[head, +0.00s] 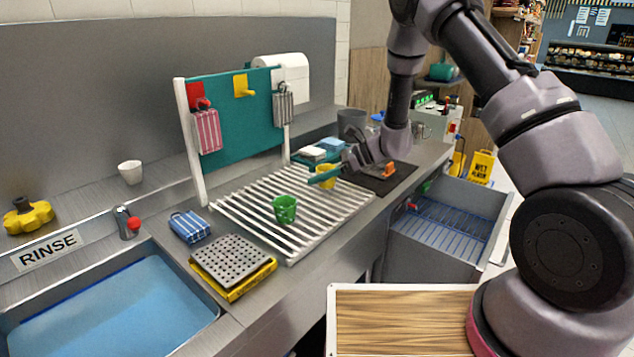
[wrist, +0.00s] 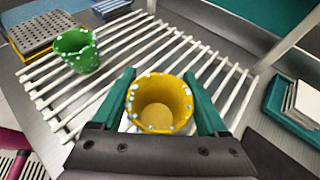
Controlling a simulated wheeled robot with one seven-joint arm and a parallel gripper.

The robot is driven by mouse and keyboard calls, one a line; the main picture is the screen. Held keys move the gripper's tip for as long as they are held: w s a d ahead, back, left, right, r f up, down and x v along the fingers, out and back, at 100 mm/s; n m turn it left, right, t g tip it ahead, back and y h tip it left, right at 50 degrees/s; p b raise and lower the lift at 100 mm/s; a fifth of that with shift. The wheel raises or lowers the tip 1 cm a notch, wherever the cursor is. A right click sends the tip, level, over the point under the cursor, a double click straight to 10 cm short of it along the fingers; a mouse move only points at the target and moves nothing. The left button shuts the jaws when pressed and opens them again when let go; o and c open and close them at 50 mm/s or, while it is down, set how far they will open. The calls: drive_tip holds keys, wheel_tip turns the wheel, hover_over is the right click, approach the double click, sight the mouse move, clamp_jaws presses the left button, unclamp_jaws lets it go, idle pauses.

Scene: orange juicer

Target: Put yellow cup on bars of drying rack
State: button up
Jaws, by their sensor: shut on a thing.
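The yellow cup (wrist: 158,104) is between the two green fingers of my gripper (wrist: 160,108) in the wrist view, its open mouth facing the camera. In the head view the yellow cup (head: 326,171) shows partly behind my gripper (head: 322,178), over the far right part of the drying rack. The drying rack (head: 262,204) has white parallel bars, which also show in the wrist view (wrist: 205,62). I cannot tell whether the cup's base touches the bars. A green cup (head: 285,209) with white dots on its rim stands upright on the bars, nearer the front.
A perforated grey tray on a yellow base (head: 232,262) and a blue striped cloth (head: 190,226) lie left of the rack. A dark mat (head: 385,180) is to its right. A teal pegboard (head: 240,125) stands behind. The rack's middle bars are clear.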

drive_tip(key=shift+f, duration=1.2)
drive_tip(key=shift+f, duration=0.15)
drive_tip(key=o, duration=1.2)
drive_tip(key=shift+o, duration=0.2)
